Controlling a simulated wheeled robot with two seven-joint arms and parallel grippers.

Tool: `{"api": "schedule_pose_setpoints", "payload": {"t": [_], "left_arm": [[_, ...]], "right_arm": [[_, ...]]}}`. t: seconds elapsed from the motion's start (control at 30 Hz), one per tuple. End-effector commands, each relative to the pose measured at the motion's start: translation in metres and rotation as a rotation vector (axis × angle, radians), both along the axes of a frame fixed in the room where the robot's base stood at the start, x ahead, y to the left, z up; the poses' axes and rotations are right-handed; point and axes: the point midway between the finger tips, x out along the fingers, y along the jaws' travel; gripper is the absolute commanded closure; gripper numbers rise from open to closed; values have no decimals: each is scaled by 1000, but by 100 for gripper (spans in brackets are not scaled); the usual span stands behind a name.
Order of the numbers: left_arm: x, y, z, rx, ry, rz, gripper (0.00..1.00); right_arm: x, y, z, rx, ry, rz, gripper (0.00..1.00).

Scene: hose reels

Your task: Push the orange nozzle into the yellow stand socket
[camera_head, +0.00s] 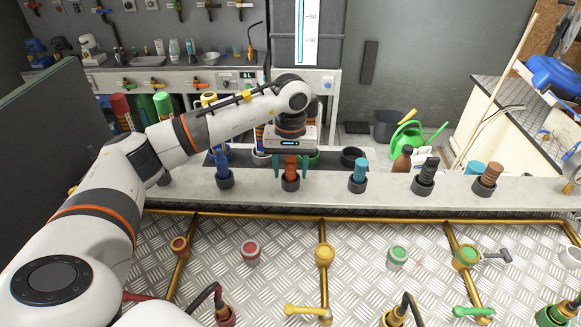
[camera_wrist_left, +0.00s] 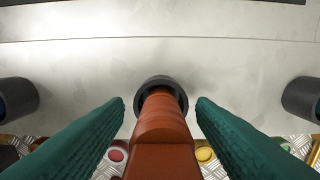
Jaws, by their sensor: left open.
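The orange nozzle (camera_head: 291,168) stands upright in a black cup (camera_head: 290,185) on the grey ledge. My left gripper (camera_head: 291,170) comes down over it from above, with its green fingers on either side. In the left wrist view the nozzle (camera_wrist_left: 160,140) lies between the open fingers (camera_wrist_left: 160,105), with a visible gap on both sides. My right gripper is not in view.
Blue (camera_head: 222,158), light blue (camera_head: 360,170), black (camera_head: 427,170) and brown (camera_head: 490,175) nozzles stand in cups along the ledge.

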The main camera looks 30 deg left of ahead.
Motion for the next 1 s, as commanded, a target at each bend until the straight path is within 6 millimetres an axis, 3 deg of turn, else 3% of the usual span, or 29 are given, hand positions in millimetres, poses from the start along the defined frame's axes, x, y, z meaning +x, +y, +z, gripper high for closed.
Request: {"api": "schedule_pose_setpoints", "payload": {"t": [0.1,0.4,0.73,1.0], "left_arm": [[0,0,0,0,0,0,49],[0,0,0,-1,-1,0,98],[1,0,8,-1,-4,0,98],[2,-1,59,-1,-8,0,98]], "right_arm": [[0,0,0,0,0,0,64],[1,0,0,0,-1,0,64],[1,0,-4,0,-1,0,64],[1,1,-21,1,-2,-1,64]]}}
